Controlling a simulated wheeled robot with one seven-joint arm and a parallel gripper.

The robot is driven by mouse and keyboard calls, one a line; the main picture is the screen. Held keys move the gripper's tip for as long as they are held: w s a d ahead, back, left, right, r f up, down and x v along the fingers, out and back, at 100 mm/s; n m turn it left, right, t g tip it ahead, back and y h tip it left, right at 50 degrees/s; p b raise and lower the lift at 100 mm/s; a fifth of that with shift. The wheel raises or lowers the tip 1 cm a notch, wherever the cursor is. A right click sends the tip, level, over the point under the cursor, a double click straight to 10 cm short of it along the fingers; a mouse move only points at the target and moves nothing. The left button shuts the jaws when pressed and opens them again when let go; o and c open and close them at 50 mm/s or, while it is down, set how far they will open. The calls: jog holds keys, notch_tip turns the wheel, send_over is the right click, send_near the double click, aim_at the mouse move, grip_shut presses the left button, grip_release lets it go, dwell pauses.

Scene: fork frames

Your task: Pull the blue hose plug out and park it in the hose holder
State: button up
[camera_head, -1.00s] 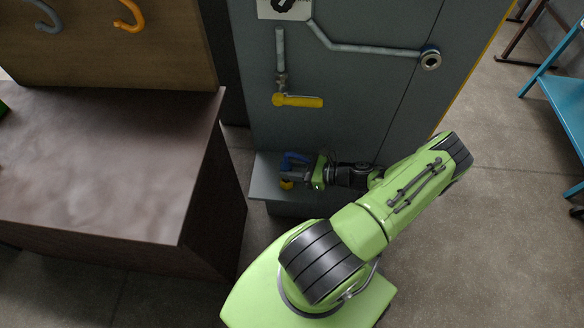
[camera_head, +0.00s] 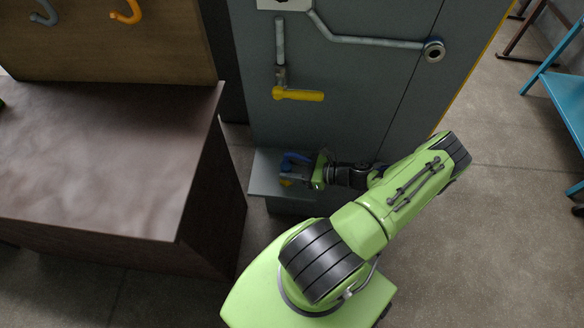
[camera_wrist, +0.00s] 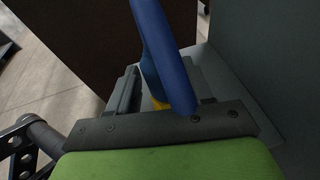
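The blue plug part (camera_head: 297,157) is low in front of the grey cabinet, above a grey ledge. A small yellow part (camera_head: 286,182) shows just below it. My gripper (camera_head: 290,172) is at the plug, with its fingers pointing left. In the wrist view the blue part (camera_wrist: 165,55) runs down between the fingers of my gripper (camera_wrist: 160,90), with the yellow part (camera_wrist: 158,103) under it. The fingers look spread, with a gap beside the left one. Contact at the right finger is hidden by the blue part. I cannot tell which fitting is the hose holder.
The cabinet (camera_head: 350,110) carries a yellow-handled valve (camera_head: 298,94) and a pipe ending in a round fitting (camera_head: 434,51). A brown counter (camera_head: 110,150) stands close on the left, with grey (camera_head: 45,14) and orange (camera_head: 127,13) hooks above. Open floor (camera_head: 500,230) lies right.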

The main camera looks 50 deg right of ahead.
jog(key=shift+o, duration=1.2)
jog(key=shift+s, duration=0.1)
jog(key=p+v, duration=0.1)
jog(key=v, duration=1.4)
jog(key=shift+s+d+r+p, duration=0.15)
jog(key=shift+s+d+p, duration=0.05)
jog(key=shift+p, duration=0.15)
